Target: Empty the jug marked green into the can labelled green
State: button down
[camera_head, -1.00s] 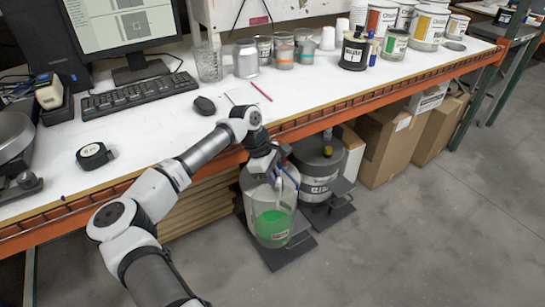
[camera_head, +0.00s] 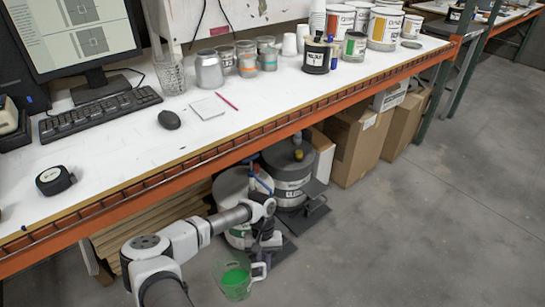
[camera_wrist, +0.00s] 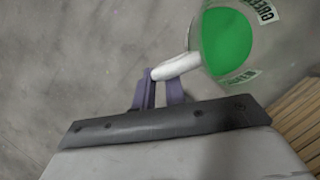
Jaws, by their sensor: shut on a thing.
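A clear jug (camera_head: 234,283) with bright green liquid shows at the bottom of the head view, in front of the bench. In the wrist view the jug (camera_wrist: 272,60) fills the upper right, with part of a "GREEN" mark showing. My gripper (camera_wrist: 160,78) is shut on its white handle (camera_wrist: 177,65); in the head view my gripper (camera_head: 264,262) is partly hidden by my arm. I cannot tell the jug's height above the floor. A can with a green band (camera_head: 354,47) stands on the bench; its lettering is too small to read.
A pale container (camera_head: 231,185) and a grey drum (camera_head: 288,175) stand under the bench edge (camera_head: 180,176), behind my arm. Cardboard boxes (camera_head: 355,145) are to their right. Cups, tins and a black pot (camera_head: 316,58) line the bench back. The floor at right is clear.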

aim_at(355, 43)
jog(key=i+l, duration=0.15)
jog(key=l, duration=0.2)
jog(key=i+l+u, duration=0.1)
jog(key=l, duration=0.2)
jog(key=i+l, duration=0.15)
jog(key=l, duration=0.2)
jog(key=i+l+u, duration=0.4)
jog(key=l, duration=0.65)
jog(key=l+u, duration=0.35)
jog(key=l, duration=0.65)
jog(key=l+u, duration=0.4)
jog(key=l, duration=0.75)
jog(key=i, duration=0.05)
